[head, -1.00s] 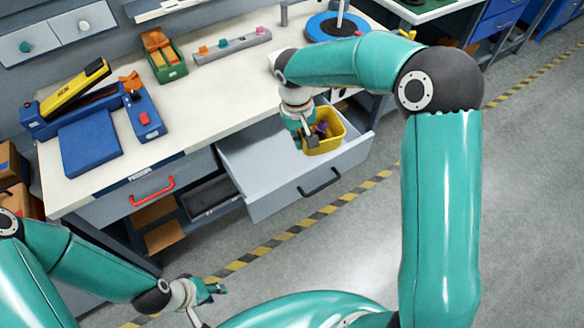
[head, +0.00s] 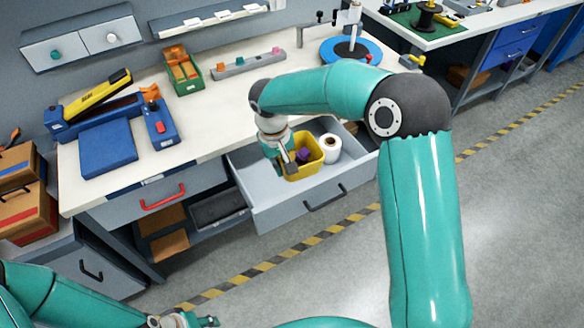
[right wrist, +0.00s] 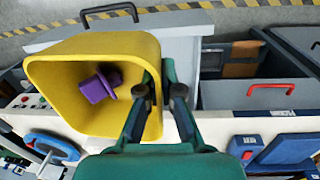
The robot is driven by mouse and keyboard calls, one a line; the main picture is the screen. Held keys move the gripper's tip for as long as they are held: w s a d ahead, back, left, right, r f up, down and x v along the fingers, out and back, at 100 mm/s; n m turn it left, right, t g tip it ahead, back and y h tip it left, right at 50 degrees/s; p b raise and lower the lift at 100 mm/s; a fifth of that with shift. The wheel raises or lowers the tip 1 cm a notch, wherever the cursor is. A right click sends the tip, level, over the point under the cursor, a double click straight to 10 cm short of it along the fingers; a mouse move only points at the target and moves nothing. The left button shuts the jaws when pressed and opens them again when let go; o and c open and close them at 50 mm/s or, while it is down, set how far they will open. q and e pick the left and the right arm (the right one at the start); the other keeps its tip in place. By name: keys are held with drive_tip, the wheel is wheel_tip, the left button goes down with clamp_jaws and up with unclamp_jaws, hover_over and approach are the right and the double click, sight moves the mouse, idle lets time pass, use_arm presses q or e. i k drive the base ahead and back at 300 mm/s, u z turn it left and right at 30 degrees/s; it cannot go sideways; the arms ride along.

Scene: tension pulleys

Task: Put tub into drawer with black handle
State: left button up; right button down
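The yellow tub (head: 316,160) has a purple piece (head: 302,155) in it. My right gripper (head: 291,160) is at the tub's left side. In the right wrist view the tub (right wrist: 80,48) fills the left, and my right gripper's fingers (right wrist: 160,92) straddle its wall, one inside and one outside, shut on it. My left gripper (head: 207,321) is at the bottom edge, small and partly cut off; its opening is unclear.
A white roll (head: 331,146) lies in the drawer right of the tub. A closed drawer with a red handle (head: 162,197) is to the left. The bench top (head: 215,110) holds a blue device, a green bin (head: 184,72) and a peg rack. Striped floor lies in front.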

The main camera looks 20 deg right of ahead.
sight(279, 182)
drive_tip(key=u, duration=0.05)
drive_tip(key=i, duration=1)
